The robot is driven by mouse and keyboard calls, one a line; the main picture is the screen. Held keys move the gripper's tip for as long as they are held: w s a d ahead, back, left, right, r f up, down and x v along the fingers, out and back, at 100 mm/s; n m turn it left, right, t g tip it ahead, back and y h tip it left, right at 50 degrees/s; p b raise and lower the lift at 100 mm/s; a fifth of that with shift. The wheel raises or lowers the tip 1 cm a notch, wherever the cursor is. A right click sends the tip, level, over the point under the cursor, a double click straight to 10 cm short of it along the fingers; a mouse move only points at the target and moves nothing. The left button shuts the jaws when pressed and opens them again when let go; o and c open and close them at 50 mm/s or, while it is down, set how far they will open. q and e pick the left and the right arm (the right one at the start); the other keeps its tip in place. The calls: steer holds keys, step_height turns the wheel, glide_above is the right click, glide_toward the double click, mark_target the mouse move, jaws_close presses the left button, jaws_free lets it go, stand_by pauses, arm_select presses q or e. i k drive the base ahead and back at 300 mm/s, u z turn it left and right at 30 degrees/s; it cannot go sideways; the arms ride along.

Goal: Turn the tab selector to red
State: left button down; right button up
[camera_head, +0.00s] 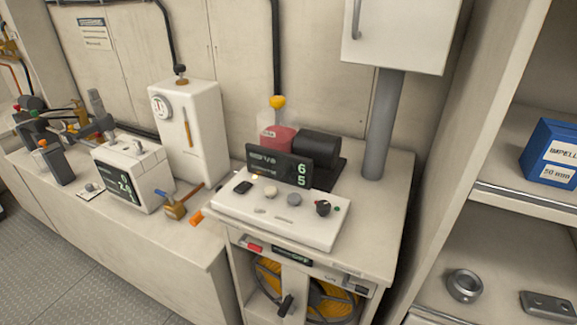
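Neither of my grippers is in view. A white control panel (278,214) lies on the counter at the centre. It carries a black knob (323,207), a grey knob (294,199) and a cream knob (270,191). A small green dot (337,209) is right of the black knob. On the cabinet front below are a red tab (255,247), a small dark display (292,255) and a black handle (286,304). I cannot tell for sure which of these is the tab selector, or its setting.
A dark display (279,166) stands behind the panel, with a red-filled container (277,138) behind it. A white device (133,174) and a white tank (188,130) stand left. A grey post (383,125) rises right. Shelves at far right hold a blue box (551,153).

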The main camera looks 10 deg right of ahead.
mark_target(323, 207)
steer(key=z, duration=2.2)
steer(key=k, duration=0.75)
steer(key=u, duration=1.7)
